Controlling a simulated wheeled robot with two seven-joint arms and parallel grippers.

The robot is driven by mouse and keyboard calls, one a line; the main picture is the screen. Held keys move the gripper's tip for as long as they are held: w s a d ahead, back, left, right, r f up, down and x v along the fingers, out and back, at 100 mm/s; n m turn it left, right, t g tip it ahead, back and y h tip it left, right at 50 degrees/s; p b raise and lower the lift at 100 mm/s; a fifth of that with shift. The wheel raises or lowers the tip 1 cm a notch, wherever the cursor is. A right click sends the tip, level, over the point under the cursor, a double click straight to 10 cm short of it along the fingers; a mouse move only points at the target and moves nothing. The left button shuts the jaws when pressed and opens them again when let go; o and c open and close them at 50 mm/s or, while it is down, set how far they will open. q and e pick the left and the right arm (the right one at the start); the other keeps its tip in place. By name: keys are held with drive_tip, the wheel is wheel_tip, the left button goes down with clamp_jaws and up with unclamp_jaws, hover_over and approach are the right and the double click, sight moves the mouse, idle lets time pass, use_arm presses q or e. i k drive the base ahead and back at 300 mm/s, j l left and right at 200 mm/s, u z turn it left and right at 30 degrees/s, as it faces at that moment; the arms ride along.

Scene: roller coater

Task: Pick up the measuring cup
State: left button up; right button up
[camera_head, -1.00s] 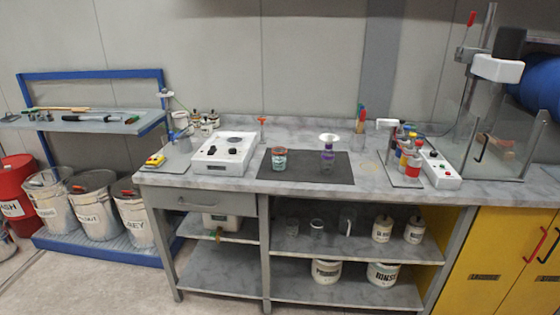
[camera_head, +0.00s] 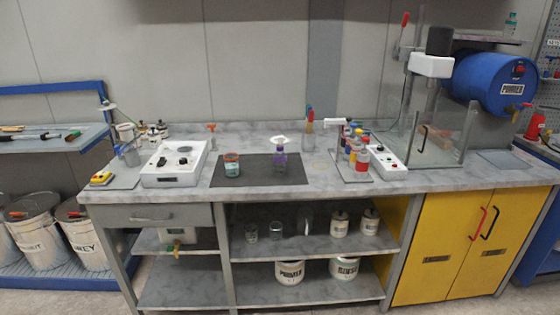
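Several small clear vessels stand on the upper shelf under the bench: a short one (camera_head: 250,233), a second short one (camera_head: 276,230) and a taller one (camera_head: 305,222). One of these may be the measuring cup, but they are too small to tell. On the bench's dark mat (camera_head: 226,178) stand a teal and orange jar (camera_head: 232,166) and a purple bottle with a white top (camera_head: 280,158). Neither of my grippers is in view.
The grey bench (camera_head: 410,183) spans the middle, with a white device (camera_head: 173,178) at left and a clear-walled machine (camera_head: 430,140) at right. White buckets (camera_head: 289,274) sit on the lower shelf. Yellow cabinet doors (camera_head: 438,250) are closed. Bare floor shows at the bottom edge.

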sight(231, 160)
drive_tip(key=i+z, duration=0.15)
drive_tip(key=i, duration=0.5)
drive_tip(key=i+j+z, duration=0.15)
drive_tip(key=i, duration=0.45)
drive_tip(key=i+j+z, duration=0.15)
drive_tip(key=i, duration=0.5)
